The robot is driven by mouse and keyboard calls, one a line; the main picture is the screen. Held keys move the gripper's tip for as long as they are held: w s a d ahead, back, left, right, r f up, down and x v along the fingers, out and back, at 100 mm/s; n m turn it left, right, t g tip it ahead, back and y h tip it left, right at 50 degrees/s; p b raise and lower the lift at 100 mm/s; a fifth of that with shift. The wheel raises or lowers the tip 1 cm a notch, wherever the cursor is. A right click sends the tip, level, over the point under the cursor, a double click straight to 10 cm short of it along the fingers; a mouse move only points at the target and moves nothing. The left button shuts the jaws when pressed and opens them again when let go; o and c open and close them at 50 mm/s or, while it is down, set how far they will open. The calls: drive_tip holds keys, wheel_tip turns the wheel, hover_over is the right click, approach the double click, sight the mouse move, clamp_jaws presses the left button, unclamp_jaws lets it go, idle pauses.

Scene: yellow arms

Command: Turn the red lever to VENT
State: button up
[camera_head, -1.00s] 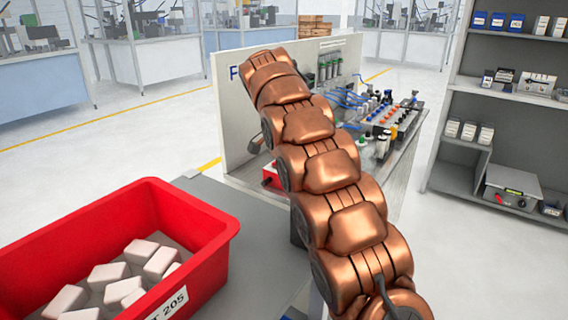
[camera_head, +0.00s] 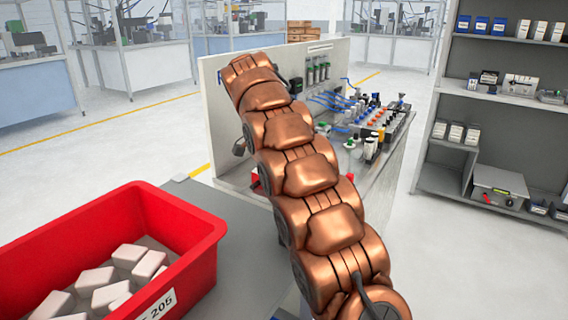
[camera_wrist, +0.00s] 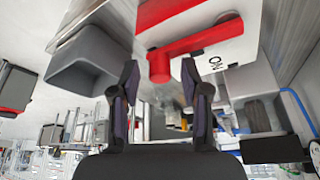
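The red lever (camera_wrist: 195,46) shows in the wrist view, with its rounded end nearest me. It lies across a white plate (camera_wrist: 235,48) bearing black letters that look like ON, seen turned over. No VENT mark is readable. My gripper (camera_wrist: 160,80) is open, its two dark fingers spread on either side of the lever's rounded end. I cannot tell whether either finger touches it. In the head view my copper arm hides the gripper and the lever.
A red bin (camera_head: 180,225) with several pale blocks stands at the lower left on a grey surface. A white upright panel (camera_head: 222,130) stands behind my arm. A bench of bottles and blue tubes (camera_head: 365,125) lies right of it. A grey shelf (camera_head: 460,105) stands at the right.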

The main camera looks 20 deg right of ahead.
drive_tip(key=shift+r, duration=0.15)
drive_tip(key=shift+a+r, duration=0.25)
drive_tip(key=shift+r, duration=0.15)
drive_tip(key=s+a, duration=0.2)
drive_tip(key=a, duration=0.9)
drive_tip(key=shift+s+a, duration=0.3)
drive_tip(key=shift+a, duration=0.05)
